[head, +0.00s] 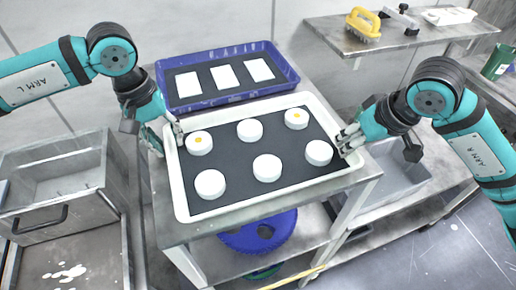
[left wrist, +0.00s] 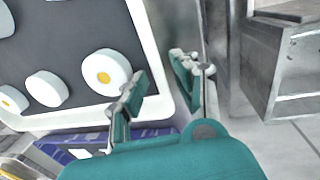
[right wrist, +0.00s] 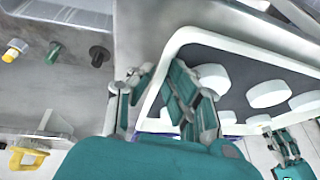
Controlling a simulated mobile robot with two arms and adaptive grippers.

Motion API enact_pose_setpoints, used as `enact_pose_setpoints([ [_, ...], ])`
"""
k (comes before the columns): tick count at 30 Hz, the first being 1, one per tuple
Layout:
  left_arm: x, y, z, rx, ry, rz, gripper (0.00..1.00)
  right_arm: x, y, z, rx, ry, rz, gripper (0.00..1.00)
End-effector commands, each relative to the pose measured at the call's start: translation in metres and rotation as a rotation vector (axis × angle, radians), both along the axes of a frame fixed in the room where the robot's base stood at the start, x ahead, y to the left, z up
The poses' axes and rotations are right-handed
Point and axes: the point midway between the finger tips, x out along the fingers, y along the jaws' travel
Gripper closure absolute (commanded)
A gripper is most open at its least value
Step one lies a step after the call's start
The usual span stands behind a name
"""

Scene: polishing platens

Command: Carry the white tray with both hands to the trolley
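The white tray (head: 180,195) with a dark liner lies on a grey bench (head: 353,183). It carries several white round pucks (head: 267,167), two with yellow dots. My left gripper (head: 166,138) is at the tray's left rim. In the left wrist view its fingers (left wrist: 158,80) are apart, on either side of the tray rim (left wrist: 152,50). My right gripper (head: 346,142) is at the right rim. In the right wrist view its fingers (right wrist: 158,75) are apart, close to the tray's rim (right wrist: 190,36). I cannot tell which thing is the trolley.
A blue tray (head: 287,73) with white cards sits just behind the white tray. A steel bin (head: 75,165) stands at left. A blue disc (head: 260,232) is on the shelf below. A raised shelf (head: 425,40) at back right holds a yellow-handled brush (head: 362,25).

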Motion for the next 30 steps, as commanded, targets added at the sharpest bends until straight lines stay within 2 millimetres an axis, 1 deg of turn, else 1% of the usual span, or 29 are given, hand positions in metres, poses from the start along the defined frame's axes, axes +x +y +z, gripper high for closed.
enact_pose_setpoints([
  [1,0.0,0.0,0.0,0.0,0.0,0.0,0.7,0.0,0.0,0.0,0.0,0.0,0.0,0.86],
  [2,0.0,0.0,0.0,0.0,0.0,0.0,0.73,0.0,0.0,0.0,0.0,0.0,0.0,0.88],
  [4,0.0,0.0,0.0,0.0,0.0,0.0,0.82,0.0,0.0,0.0,0.0,0.0,0.0,0.97],
  [5,0.0,0.0,0.0,0.0,0.0,0.0,0.86,0.0,0.0,0.0,0.0,0.0,0.0,1.0],
  [8,0.0,0.0,0.0,0.0,0.001,0.0,0.99,0.0,0.0,0.0,0.0,0.0,0.0,1.0],
  [23,0.0,0.0,0.003,-0.001,-0.003,0.0,1.0,0.001,0.0,0.003,0.002,-0.003,-0.001,1.0],
  [26,0.001,0.0,0.007,-0.001,-0.003,0.0,1.0,0.001,0.0,0.007,0.002,-0.003,-0.001,1.0],
  [30,0.001,0.0,0.017,-0.001,-0.003,0.0,1.0,0.001,0.0,0.017,0.001,-0.004,-0.002,1.0],
])
